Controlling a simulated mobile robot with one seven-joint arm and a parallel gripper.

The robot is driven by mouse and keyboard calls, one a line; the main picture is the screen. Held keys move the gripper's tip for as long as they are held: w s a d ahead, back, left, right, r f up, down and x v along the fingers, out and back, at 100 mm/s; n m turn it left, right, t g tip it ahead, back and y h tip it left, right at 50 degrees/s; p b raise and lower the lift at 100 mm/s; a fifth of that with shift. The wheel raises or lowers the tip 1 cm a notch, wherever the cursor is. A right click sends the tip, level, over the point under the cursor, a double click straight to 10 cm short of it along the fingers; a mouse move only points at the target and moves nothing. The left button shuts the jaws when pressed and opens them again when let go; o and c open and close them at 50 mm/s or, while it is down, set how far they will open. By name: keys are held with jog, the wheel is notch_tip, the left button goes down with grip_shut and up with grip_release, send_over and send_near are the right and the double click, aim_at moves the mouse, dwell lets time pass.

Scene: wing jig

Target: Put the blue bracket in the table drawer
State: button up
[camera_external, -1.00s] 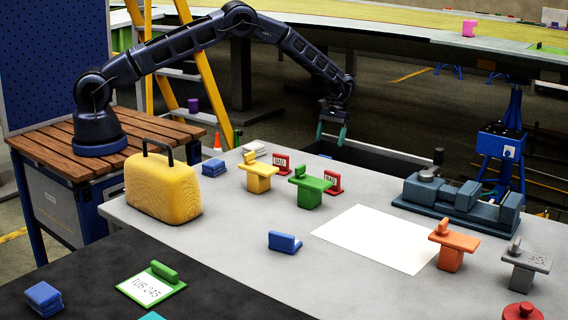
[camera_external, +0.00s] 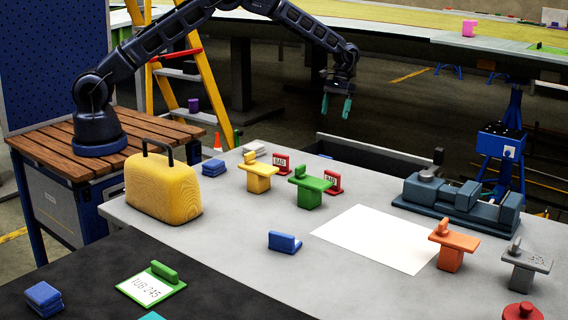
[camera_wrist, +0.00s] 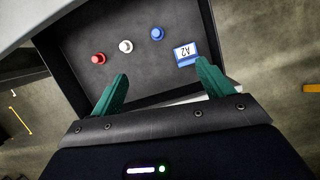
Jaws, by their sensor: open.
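An L-shaped blue bracket (camera_external: 284,242) lies on the grey table, left of the white sheet. The open table drawer (camera_external: 400,158) is at the table's far edge; it also shows in the wrist view (camera_wrist: 61,84). Inside it lies a blue piece with a white "A2" label (camera_wrist: 186,52); I cannot tell whether it is a bracket. My gripper (camera_external: 337,105) is open and empty, raised over the drawer, with both green fingers apart. It also shows in the wrist view (camera_wrist: 161,75), with the labelled piece near its right finger.
The drawer also holds red (camera_wrist: 98,58), white (camera_wrist: 125,46) and blue (camera_wrist: 157,34) knobs. Green (camera_external: 311,190) and yellow (camera_external: 258,175) stands, a yellow case (camera_external: 163,188) and a grey vise-like fixture (camera_external: 455,200) stand on the table. The white sheet (camera_external: 375,238) is bare.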

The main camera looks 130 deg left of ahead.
jog(key=w+d+r+m+y, duration=0.1)
jog(key=w+d+r+m, duration=0.15)
jog(key=d+r, duration=1)
jog(key=w+d+r+m+y, duration=0.1)
jog(key=w+d+r+m, duration=0.15)
jog(key=d+r, duration=1)
jog(key=s+d+r+m+t+y, duration=0.15)
jog(key=s+d+r, duration=0.25)
jog(key=d, duration=0.6)
jog(key=s+d+r+m+h, duration=0.1)
jog(key=s+d+r+m, duration=0.3)
jog(key=d, duration=0.7)
jog(key=s+d+f+m+t, duration=0.1)
jog(key=s+d+m, duration=0.2)
jog(key=s+d, duration=0.7)
jog(key=s+d+f+m+t+y, duration=0.1)
jog(key=s+d+m+t, duration=0.1)
jog(key=s+d, duration=0.8)
jog(key=s+m, duration=0.1)
jog(key=s, duration=0.5)
